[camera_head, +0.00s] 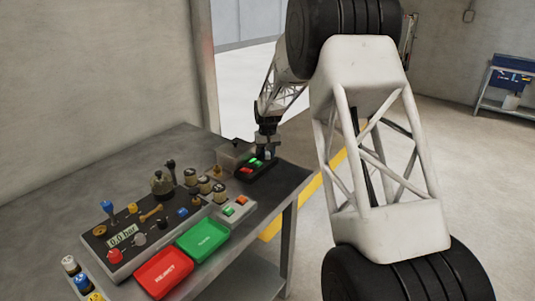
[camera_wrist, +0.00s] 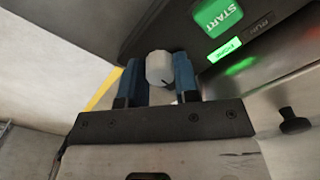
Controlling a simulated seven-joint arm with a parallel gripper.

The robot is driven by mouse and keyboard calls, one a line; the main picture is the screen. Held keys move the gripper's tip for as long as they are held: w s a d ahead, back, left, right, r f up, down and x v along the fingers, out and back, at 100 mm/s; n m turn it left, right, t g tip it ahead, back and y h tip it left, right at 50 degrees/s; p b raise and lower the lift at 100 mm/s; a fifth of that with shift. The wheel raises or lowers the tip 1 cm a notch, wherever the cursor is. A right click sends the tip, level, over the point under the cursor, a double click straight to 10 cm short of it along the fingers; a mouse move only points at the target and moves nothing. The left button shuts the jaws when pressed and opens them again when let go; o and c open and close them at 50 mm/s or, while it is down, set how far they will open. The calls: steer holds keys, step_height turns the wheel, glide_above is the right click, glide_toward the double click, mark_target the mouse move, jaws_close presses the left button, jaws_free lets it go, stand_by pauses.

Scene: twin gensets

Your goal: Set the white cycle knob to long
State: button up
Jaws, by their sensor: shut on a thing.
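The white cycle knob (camera_wrist: 158,68) is on the dark control box (camera_wrist: 150,30) in the wrist view. The knob's scale and labels cannot be read. In the head view my gripper (camera_head: 267,153) points down at the far end of the black box (camera_head: 260,175), and the knob is mostly hidden there.
The box has a green START button (camera_wrist: 218,14) and a lit green label (camera_wrist: 224,50). On the bench (camera_head: 180,150) are a console (camera_head: 125,260) reading 0.0 bar, a red tray (camera_head: 163,274) and a green tray (camera_head: 204,241). Several small parts stand nearby.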

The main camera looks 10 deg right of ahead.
mark_target(267, 153)
steer(key=m, duration=0.4)
stand_by(0.4)
steer(key=o, duration=0.9)
steer(key=shift+o, duration=0.2)
steer(key=shift+r, duration=0.1)
steer(key=shift+r, duration=3.8)
